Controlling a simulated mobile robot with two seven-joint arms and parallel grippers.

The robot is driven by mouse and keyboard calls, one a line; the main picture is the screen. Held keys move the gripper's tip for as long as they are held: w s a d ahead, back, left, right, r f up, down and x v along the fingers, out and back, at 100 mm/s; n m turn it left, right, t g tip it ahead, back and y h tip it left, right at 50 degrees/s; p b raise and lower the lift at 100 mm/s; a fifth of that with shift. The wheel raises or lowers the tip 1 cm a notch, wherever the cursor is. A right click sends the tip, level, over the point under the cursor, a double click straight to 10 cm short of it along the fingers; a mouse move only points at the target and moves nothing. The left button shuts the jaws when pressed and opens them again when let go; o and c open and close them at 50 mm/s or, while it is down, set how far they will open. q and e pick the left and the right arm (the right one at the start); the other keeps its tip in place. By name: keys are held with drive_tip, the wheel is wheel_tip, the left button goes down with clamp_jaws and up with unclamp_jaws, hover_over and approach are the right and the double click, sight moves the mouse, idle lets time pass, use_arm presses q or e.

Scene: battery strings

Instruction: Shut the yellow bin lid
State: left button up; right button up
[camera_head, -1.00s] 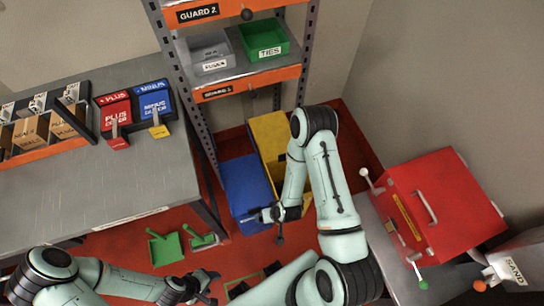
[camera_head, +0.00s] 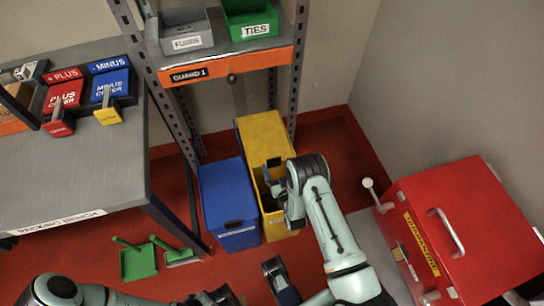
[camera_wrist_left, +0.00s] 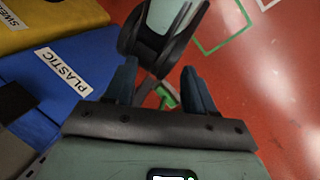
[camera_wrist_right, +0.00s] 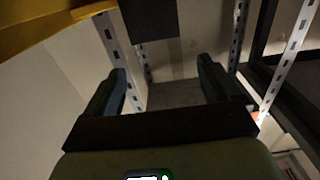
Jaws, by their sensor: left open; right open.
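The yellow bin (camera_head: 283,222) stands under the shelf rack, beside the blue bin. Its yellow lid (camera_head: 262,132) looks raised, with a black tab near its front edge and a shadowed gap below. How far it is tilted I cannot tell. My right gripper (camera_head: 273,184) is open and empty at the front of this gap, below the tab; touching is unclear. In the right wrist view a yellow edge (camera_wrist_right: 45,22) and a dark square show above the open fingers (camera_wrist_right: 163,92). My left gripper (camera_head: 214,297) is open low in the head view, well away from the bin.
The blue bin (camera_head: 226,192) is shut, right against the yellow one. Rack posts rise behind both. A red cabinet (camera_head: 465,225) stands at the right and a grey bench (camera_head: 75,160) at the left. A green dustpan (camera_head: 137,262) lies on the floor.

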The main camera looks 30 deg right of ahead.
sight(274, 160)
wheel_tip(274, 160, down, 3)
drive_tip(key=shift+r+b, duration=0.1)
drive_tip(key=shift+b, duration=0.2)
use_arm(q)
drive_tip(key=shift+t+y, duration=0.3)
drive_tip(key=shift+t, duration=0.3)
drive_tip(key=w+f, duration=0.1)
drive_tip(key=w+a+f+b, duration=0.1)
drive_tip(key=w+f, duration=0.1)
drive_tip(key=shift+w+a, duration=0.35)
drive_tip(key=shift+a, duration=0.05)
use_arm(e)
drive_tip(key=x, duration=0.7)
drive_tip(key=shift+w+d+r, duration=0.1)
drive_tip(key=shift+w+d, duration=0.05)
drive_tip(key=shift+w, duration=0.1)
